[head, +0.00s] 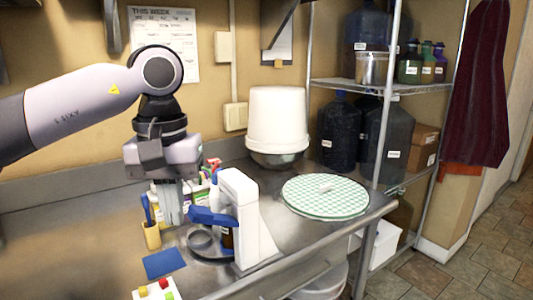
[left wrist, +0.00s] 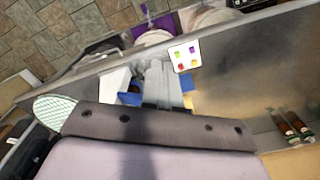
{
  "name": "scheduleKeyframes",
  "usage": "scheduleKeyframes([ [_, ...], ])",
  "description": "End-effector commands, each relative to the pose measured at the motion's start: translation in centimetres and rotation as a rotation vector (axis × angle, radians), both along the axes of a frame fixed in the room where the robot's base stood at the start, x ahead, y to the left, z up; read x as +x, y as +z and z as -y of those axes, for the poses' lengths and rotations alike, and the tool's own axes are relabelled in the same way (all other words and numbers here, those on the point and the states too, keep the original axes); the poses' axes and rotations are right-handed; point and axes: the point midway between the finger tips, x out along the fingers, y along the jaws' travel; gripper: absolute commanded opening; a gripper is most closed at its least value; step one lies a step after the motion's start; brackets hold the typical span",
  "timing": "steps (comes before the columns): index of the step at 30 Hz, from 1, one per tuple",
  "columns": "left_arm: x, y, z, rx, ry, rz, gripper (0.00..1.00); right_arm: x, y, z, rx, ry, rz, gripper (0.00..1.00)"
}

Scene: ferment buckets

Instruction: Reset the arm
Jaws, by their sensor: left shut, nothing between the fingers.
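My left arm comes in from the left in the head view. My right gripper is in neither view.
On the counter are a tan cup (head: 152,236), a blue pad (head: 165,263), a white card with coloured buttons (head: 155,291), a green checked round board (head: 325,196) and a white bucket (head: 277,118). A wire shelf (head: 355,86) with jugs stands right.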

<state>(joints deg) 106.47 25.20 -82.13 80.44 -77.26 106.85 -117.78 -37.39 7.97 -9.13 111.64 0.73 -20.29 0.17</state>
Motion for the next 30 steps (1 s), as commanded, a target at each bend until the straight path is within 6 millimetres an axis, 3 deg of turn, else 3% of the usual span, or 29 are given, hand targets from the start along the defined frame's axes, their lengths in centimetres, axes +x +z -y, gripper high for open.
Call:
scheduleKeyframes([
  [3,-1.1,-3.1,3.2,-0.129,0.023,-0.087,0.00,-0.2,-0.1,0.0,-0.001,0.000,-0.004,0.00],
  [9,-4.0,-6.8,9.3,-0.390,0.125,-0.290,0.00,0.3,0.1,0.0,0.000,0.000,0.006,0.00],
  [13,-6.5,-8.2,13.3,-0.575,0.242,-0.488,0.00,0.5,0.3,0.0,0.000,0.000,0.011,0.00],
  [18,-9.2,-8.1,17.5,-0.794,0.445,-0.801,0.00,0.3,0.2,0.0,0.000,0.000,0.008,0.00],
  [24,-10.1,-6.7,19.9,-0.985,0.733,-1.226,0.00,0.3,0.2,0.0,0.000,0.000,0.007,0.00],
  [30,-8.5,-5.9,19.7,-1.092,1.055,-1.702,0.00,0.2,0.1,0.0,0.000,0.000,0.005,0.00],
])
